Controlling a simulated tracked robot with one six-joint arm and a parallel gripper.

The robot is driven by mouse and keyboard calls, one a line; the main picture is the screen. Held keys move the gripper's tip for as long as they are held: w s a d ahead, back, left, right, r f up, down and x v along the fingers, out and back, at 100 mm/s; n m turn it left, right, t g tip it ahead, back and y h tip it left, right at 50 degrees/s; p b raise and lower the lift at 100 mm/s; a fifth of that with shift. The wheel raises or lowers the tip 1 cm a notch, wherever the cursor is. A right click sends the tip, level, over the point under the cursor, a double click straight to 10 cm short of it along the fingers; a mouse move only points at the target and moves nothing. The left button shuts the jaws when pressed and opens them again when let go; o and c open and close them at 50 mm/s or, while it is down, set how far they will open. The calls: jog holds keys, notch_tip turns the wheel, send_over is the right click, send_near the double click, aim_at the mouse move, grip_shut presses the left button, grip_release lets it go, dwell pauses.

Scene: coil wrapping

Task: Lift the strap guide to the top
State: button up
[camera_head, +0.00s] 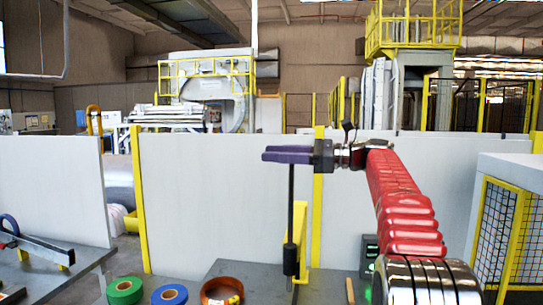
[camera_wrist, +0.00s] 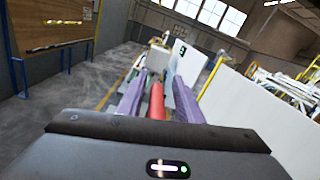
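My gripper (camera_head: 284,154) is at the upper middle of the head view, its purple fingers level and pointing left. A dark vertical rod (camera_head: 291,205) shows directly below the fingers and ends in a small dark block (camera_head: 290,262) near the table. I cannot tell which part is the strap guide, or whether the rod touches the fingers. In the wrist view the two purple fingers (camera_wrist: 160,92) stand apart. A red cylinder (camera_wrist: 157,102) shows between them, narrower than the gap. No clear grip on it shows.
A green roll (camera_head: 125,291), a blue roll (camera_head: 169,294) and a brown-red ring (camera_head: 222,291) lie low in the head view. A shiny metal coil (camera_head: 428,283) is at lower right. White panels (camera_head: 215,200) with yellow posts stand behind. The air left of my gripper is clear.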

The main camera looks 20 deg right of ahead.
jog(key=shift+f, duration=0.1)
jog(key=v, duration=1.4)
jog(key=shift+w, duration=0.15)
dwell(0.4)
